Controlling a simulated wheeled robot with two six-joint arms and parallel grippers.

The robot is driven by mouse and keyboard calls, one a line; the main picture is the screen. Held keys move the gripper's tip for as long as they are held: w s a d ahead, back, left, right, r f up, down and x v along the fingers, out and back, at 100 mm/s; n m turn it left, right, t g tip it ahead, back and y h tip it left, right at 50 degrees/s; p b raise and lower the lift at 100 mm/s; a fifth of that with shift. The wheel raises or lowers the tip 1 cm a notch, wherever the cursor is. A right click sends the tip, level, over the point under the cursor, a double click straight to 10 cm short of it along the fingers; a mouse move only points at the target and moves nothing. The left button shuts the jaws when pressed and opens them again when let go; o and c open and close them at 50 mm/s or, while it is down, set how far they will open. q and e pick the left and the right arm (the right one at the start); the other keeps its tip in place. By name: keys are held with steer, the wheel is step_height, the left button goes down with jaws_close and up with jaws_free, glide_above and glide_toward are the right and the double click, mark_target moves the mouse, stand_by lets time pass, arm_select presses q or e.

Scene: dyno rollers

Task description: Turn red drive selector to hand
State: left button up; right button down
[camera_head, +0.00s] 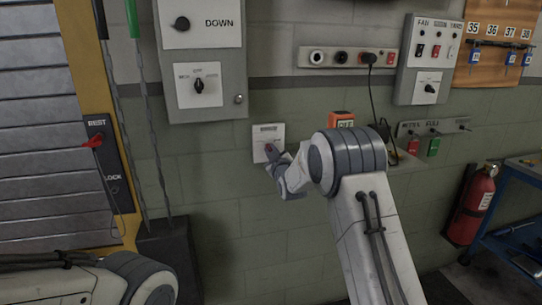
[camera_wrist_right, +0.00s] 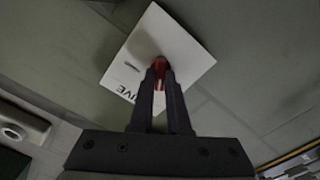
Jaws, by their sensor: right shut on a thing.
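The red drive selector (camera_wrist_right: 160,72) is a small red knob on a square white plate (camera_head: 262,131) fixed to the wall, in the middle of the head view. In the right wrist view the white plate (camera_wrist_right: 181,45) looks tilted, and part of a printed word shows by the fingers. My right gripper (camera_head: 271,152) is at the plate, and its fingers (camera_wrist_right: 161,78) are closed on the red knob. The fingers hide part of the knob, so its pointing direction is not clear. My left arm shows at the lower left, but its gripper is out of view.
A grey control box (camera_head: 206,107) with black knobs hangs above and left of the plate. A socket strip (camera_head: 343,58) and a switch box (camera_head: 421,77) are at upper right. A fire extinguisher (camera_head: 474,203) and blue cart (camera_head: 512,240) stand at right.

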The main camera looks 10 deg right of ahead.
steer(key=m+b, duration=0.4)
steer(key=m, duration=0.4)
steer(key=shift+d+f+b, duration=0.1)
steer(key=shift+d+b, duration=0.05)
steer(key=shift+b, duration=0.15)
steer(key=shift+d+m+b, duration=0.15)
steer(key=shift+m+b, duration=0.8)
steer(key=shift+m, duration=2.85)
steer(key=c, duration=0.9)
jaws_free()
